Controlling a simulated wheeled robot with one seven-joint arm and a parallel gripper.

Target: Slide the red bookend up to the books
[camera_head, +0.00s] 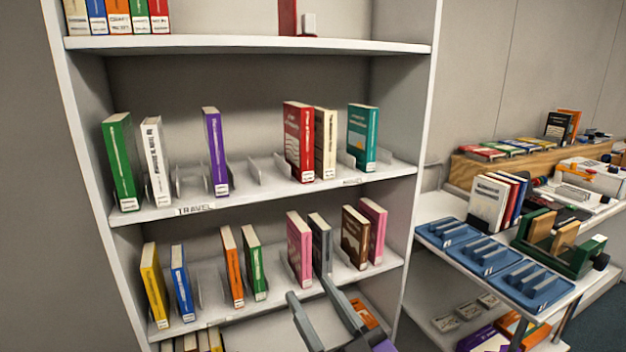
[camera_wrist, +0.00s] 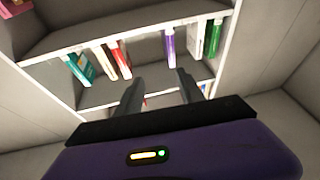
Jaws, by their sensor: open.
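My gripper (camera_head: 309,288) is open and empty, in front of the lower shelves and well below the bookend. In the wrist view its two fingers (camera_wrist: 160,82) are apart, with the shelves beyond. A small red patch shows between them, too little to identify.
The middle shelf (camera_head: 260,196) and the lower shelf hold spaced books and thin metal dividers. White side panels (camera_head: 420,130) edge the bookcase. A cart with blue trays (camera_head: 487,255) and a green book press (camera_head: 560,245) stands to the right.

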